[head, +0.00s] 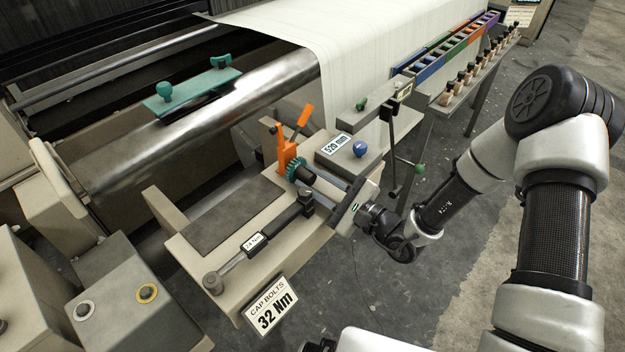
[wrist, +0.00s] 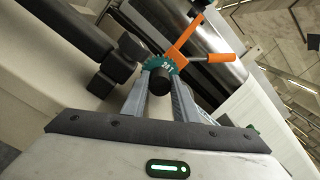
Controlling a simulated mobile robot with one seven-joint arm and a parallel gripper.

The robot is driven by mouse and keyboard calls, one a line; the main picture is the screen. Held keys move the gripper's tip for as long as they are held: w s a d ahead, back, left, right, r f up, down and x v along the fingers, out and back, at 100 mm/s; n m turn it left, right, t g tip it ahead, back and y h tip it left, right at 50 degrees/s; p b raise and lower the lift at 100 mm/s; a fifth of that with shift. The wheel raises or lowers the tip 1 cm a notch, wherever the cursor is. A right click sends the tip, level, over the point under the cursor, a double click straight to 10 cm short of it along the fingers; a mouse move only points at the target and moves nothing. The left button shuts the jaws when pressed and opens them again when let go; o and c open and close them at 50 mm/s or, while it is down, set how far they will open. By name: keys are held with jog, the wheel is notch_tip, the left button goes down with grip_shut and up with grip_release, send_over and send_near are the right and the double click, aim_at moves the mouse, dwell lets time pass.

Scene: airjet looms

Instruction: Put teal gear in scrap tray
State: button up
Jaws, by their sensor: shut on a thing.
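The teal gear (head: 294,165) is in the head view, at the far end of my gripper (head: 308,175), beside an orange clamp (head: 286,148) above the bench. In the wrist view the toothed gear (wrist: 162,64) sits between the fingertips of my gripper (wrist: 160,80), with a dark round hub (wrist: 159,82) facing the camera. The fingers are shut on it. The orange clamp with its lever (wrist: 184,38) shows right behind the gear; I cannot tell whether they touch. I cannot clearly pick out a scrap tray; a dark flat panel (head: 235,213) lies on the bench left of the gear.
A torque wrench (head: 262,240) lies along the bench front. A grey block with a blue knob (head: 360,149) stands right of the gear. A teal-handled plate (head: 192,92) rests on the steel roller. Coloured bins (head: 455,48) and wooden-looking pegs (head: 478,72) stand at back right.

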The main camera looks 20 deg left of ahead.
jog(key=shift+f, duration=0.2)
jog(key=o, duration=0.8)
jog(key=shift+r, duration=0.1)
jog(key=shift+d+r, duration=0.1)
jog(key=shift+r, duration=0.1)
jog(key=v, duration=1.2)
jog(key=shift+p, duration=0.35)
